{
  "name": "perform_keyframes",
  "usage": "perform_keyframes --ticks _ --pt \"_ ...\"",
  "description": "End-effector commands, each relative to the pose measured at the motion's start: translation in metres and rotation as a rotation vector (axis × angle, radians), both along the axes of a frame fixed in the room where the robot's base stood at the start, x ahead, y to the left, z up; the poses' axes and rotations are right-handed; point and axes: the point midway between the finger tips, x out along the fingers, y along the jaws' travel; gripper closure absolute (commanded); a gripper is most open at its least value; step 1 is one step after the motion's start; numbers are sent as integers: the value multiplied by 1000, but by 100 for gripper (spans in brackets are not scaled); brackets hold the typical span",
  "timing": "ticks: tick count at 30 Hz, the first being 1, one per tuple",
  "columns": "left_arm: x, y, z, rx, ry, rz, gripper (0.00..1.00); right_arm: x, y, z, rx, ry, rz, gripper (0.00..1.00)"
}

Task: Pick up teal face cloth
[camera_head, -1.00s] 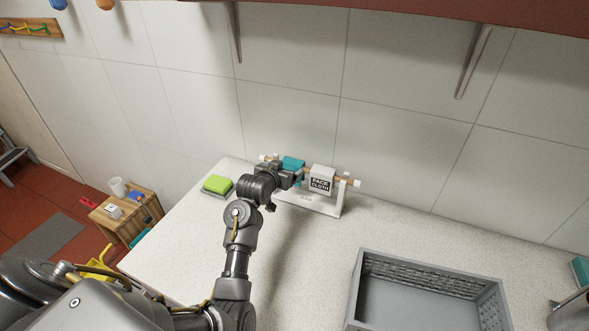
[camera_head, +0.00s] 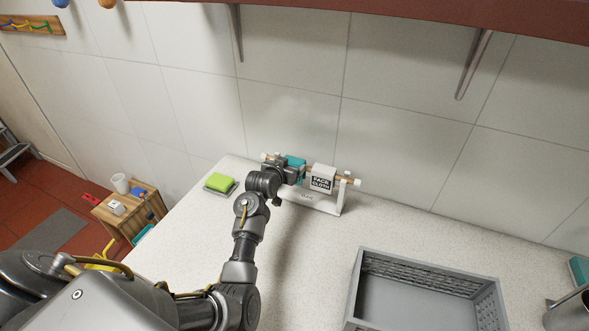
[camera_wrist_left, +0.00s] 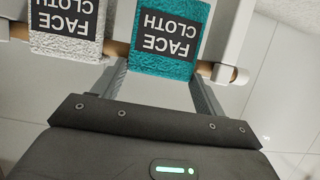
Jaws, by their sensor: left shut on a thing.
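The teal face cloth (camera_head: 297,162) hangs over a wooden rod on a white rack (camera_head: 318,204) by the wall. In the left wrist view the teal cloth (camera_wrist_left: 170,38) shows its black "FACE CLOTH" label upside down. My left gripper (camera_head: 296,173) is at the cloth, with a finger on each side of it, shut on it. The fingers also show in the left wrist view (camera_wrist_left: 163,78). In the head view my wrist hides part of the cloth and rack. My right gripper is not in view.
A white face cloth (camera_head: 322,178) hangs on the same rod, just right of the teal one. A green sponge (camera_head: 219,182) lies left on the counter. A grey crate (camera_head: 425,262) stands at the front right. The counter between rack and crate is clear.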

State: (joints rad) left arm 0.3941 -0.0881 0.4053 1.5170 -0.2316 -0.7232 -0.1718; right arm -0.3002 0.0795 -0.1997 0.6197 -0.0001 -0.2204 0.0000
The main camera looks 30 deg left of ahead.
Motion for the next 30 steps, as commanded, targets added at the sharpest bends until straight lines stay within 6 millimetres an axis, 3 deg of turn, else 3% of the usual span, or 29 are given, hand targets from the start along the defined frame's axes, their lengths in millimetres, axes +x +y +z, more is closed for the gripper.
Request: perform_keyframes --ticks 5,19,30 --pt "1 0 9 2 -4 -1 50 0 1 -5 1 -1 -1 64" --pt "1 0 90 1 -4 0 50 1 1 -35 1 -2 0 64" --pt "0 0 100 0 0 0 50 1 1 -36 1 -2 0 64"
